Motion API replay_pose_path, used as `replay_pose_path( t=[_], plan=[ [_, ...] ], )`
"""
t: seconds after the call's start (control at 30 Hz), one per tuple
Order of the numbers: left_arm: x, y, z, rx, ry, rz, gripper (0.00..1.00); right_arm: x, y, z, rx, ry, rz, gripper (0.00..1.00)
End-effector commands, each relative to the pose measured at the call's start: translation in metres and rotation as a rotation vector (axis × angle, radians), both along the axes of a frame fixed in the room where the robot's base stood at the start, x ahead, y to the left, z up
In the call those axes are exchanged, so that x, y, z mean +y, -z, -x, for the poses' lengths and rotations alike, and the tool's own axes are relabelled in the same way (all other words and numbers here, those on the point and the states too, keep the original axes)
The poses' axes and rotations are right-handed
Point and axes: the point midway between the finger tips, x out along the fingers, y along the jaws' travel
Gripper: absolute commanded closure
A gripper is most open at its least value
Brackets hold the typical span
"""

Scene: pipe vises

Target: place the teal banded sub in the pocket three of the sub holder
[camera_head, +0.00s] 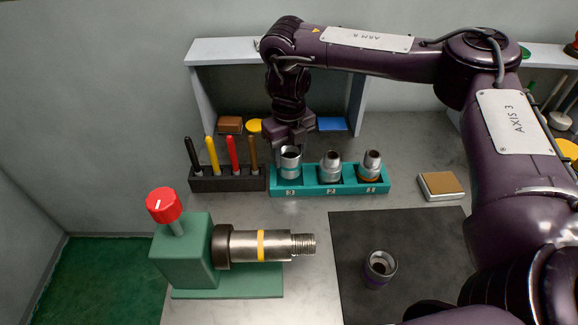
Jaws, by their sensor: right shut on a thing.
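The teal sub holder (310,190) stands on the bench with pockets numbered 3, 2 and 1 from left to right. A steel sub (291,160), taken to be the teal banded one, is upright at pocket three; its lower part is hidden, so I cannot tell its band or how deep it sits. My right gripper (289,143) reaches down from behind and is shut on this sub near its rim. Other subs stand in pocket two (330,166) and pocket one (371,164). My left gripper is not in view.
A purple-banded sub (380,268) stands on the dark mat (430,235). A green vise (183,252) holds a yellow-banded pipe (275,245). A dark rack (227,182) with several markers stands close left of the holder. A brown-topped block (440,185) lies right.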

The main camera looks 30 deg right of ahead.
Motion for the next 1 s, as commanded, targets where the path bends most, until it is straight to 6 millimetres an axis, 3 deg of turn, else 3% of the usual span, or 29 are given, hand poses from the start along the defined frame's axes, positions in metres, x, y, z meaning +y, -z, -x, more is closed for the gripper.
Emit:
replay_pose_path(
  t=[0.33, 0.7, 0.73, 0.87, 1.0],
  plan=[
    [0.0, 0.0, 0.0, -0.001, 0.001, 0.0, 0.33, -0.001, 0.036, 0.0, 0.0, 0.002, 0.001, 0.86],
    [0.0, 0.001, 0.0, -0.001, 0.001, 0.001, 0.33, 0.0, 0.042, 0.0, -0.001, 0.002, 0.0, 0.86],
    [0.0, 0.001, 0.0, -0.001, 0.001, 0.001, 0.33, 0.0, 0.042, 0.0, -0.001, 0.002, 0.0, 0.48],
    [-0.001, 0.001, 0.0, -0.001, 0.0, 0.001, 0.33, 0.0, 0.042, 0.0, -0.001, 0.001, 0.0, 0.31],
    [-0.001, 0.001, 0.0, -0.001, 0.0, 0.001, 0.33, 0.0, 0.042, 0.0, -0.001, 0.001, 0.0, 0.29]
  ],
)
